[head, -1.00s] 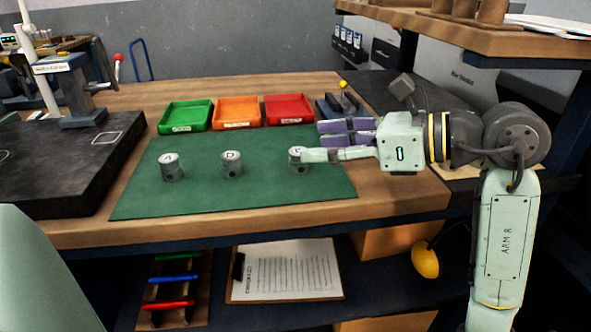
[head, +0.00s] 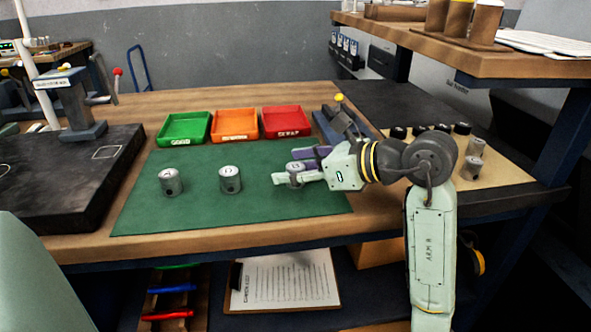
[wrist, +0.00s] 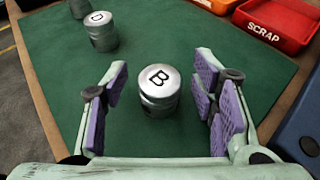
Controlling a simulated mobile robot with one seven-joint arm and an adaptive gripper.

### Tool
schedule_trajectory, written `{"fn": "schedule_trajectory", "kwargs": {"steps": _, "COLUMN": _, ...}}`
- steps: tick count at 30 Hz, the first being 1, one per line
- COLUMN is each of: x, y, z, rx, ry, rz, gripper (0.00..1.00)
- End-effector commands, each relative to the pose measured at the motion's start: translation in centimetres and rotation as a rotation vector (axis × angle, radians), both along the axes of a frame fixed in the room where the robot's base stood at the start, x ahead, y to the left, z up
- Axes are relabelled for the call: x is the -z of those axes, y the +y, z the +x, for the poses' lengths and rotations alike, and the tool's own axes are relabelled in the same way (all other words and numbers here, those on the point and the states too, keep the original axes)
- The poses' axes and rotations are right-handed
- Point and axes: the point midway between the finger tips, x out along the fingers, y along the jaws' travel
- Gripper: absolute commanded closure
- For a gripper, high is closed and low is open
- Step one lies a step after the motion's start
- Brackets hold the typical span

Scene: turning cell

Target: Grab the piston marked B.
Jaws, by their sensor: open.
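The piston marked B (wrist: 159,92) is a grey metal cylinder standing upright on the green mat (head: 265,220). In the wrist view its B faces up, between the purple pads of my gripper (wrist: 158,105), with a gap on each side. My gripper is open and not touching it. In the head view the piston marked B (head: 296,176) is the rightmost of three on the mat, partly hidden by a finger of my gripper (head: 298,168). The piston marked D (head: 230,180) stands to its left. Another piston (head: 171,183) stands farther left.
Green (head: 184,128), orange (head: 235,125) and red (head: 287,122) trays line the back of the mat. The red one reads SCRAP. A dark blue fixture (head: 335,124) stands just behind my gripper. A dark slab (head: 65,170) lies at left. The mat's front is clear.

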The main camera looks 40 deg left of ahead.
Motion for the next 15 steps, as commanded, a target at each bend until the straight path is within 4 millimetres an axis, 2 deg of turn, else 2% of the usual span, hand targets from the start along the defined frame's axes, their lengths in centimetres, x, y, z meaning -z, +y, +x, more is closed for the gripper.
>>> {"fn": "schedule_trajectory", "kwargs": {"steps": 7, "x": 0.10, "y": 0.18, "z": -0.05, "rx": 0.000, "ry": -0.001, "rz": 0.000, "gripper": 0.47}}
{"fn": "schedule_trajectory", "kwargs": {"steps": 15, "x": 0.09, "y": 0.16, "z": -0.05, "rx": 0.000, "ry": 0.000, "rz": 0.000, "gripper": 0.65}}
